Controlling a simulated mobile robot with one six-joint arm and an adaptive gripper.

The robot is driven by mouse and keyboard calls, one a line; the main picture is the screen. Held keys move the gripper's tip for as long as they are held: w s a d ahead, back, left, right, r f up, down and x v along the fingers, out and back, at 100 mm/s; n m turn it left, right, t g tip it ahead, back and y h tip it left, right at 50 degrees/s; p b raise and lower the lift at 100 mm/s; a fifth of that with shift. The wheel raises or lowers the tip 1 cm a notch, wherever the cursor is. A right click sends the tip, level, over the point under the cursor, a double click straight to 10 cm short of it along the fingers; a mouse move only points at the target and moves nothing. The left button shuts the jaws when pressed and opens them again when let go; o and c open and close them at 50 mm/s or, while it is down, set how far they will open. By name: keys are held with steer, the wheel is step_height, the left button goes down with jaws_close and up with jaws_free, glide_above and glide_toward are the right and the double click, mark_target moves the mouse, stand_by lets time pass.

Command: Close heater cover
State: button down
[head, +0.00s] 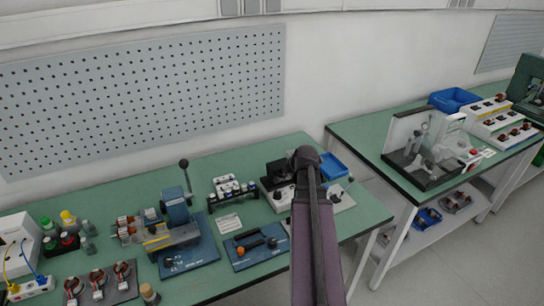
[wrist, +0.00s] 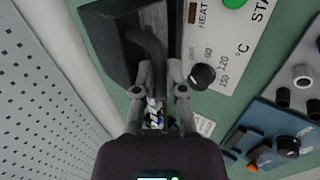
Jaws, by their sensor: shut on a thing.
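The heater's white panel (wrist: 222,45) fills the upper middle of the wrist view, with "HEAT" lettering, a °C scale, a black knob (wrist: 202,77) and a green button. The dark heater cover (wrist: 108,45) lies left of the panel, with a thick black curved handle (wrist: 153,48). My gripper (wrist: 160,72) has its two fingers on either side of this handle and is shut on it. In the head view the dark heater cover (head: 277,174) is partly hidden by my arm, and my gripper cannot be made out. I cannot tell how far the cover stands open.
A blue bin (head: 333,165) stands right behind the heater. A blue machine with a lever (head: 178,215) stands further left. A pegboard (head: 150,95) covers the wall.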

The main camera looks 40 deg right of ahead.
steer(key=shift+s+f, duration=0.1)
steer(key=shift+f, duration=0.05)
steer(key=shift+s+a+f+b, duration=0.1)
steer(key=shift+s+f+b, duration=0.15)
steer(key=shift+f+b, duration=0.3)
steer(key=c, duration=0.8)
jaws_free()
steer(key=shift+r, duration=0.2)
step_height(320, 180, up, 6)
steer(key=p, duration=0.6)
steer(key=shift+f, duration=0.1)
